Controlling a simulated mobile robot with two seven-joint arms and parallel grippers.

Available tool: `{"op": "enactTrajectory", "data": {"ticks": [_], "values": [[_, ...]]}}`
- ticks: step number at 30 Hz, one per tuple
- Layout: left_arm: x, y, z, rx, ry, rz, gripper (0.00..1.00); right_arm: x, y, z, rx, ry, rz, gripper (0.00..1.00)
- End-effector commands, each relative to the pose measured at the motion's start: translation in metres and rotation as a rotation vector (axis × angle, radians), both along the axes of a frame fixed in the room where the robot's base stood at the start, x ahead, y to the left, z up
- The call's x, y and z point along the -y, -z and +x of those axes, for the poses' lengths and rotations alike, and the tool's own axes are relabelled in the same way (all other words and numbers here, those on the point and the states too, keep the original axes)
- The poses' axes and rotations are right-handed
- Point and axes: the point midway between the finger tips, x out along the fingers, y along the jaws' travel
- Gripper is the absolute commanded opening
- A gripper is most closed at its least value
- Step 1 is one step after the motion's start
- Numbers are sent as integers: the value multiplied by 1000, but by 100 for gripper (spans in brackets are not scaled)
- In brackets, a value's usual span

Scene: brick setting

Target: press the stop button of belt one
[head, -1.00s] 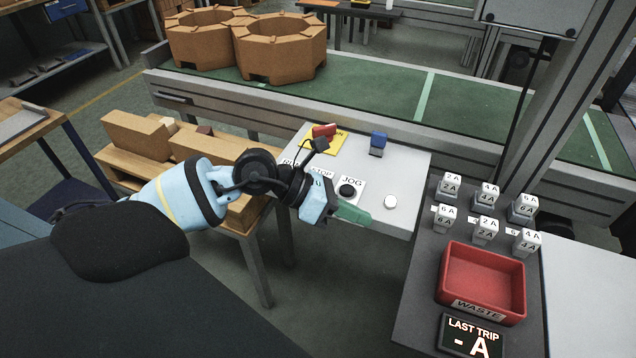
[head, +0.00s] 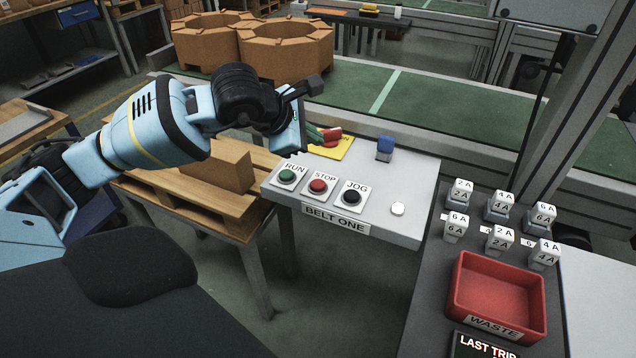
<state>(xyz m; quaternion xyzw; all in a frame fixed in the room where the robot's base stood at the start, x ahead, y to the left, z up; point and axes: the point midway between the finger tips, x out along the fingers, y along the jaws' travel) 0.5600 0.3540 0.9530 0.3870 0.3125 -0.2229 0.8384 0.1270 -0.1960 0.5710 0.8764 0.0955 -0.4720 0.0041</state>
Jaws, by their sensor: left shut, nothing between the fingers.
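The belt one panel (head: 415,190) is a light grey tabletop with the label BELT ONE on its front edge. Its red STOP button (head: 318,186) sits between the green RUN button (head: 286,176) and the black JOG button (head: 352,197). All three are uncovered. My right gripper is not in view.
A blue block-like part (head: 385,147) and a white round button (head: 398,208) are on the panel. The green belt (head: 440,110) runs behind, carrying brown octagonal rings (head: 287,48). Right stand a red WASTE tray (head: 497,296) and several labelled white cubes (head: 500,238).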

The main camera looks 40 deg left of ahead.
Motion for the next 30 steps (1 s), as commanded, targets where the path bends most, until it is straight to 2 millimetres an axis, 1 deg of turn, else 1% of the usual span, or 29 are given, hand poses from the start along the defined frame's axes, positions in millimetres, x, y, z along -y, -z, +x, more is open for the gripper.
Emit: {"op": "enactTrajectory", "data": {"ticks": [5, 11, 16, 23, 25, 30], "values": [[0, 3, 0, -1, 1, -2, 0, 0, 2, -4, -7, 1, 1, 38], [1, 17, 0, -4, 1, -3, 0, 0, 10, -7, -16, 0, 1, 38], [0, 37, 0, -6, 1, -2, 0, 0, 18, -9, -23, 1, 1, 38], [0, 66, 0, -5, 1, -3, 0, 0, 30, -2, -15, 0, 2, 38], [0, 76, 0, -5, 1, -3, 0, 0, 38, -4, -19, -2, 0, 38], [1, 88, 0, -3, 1, -3, 0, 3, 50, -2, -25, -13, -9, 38]]}}
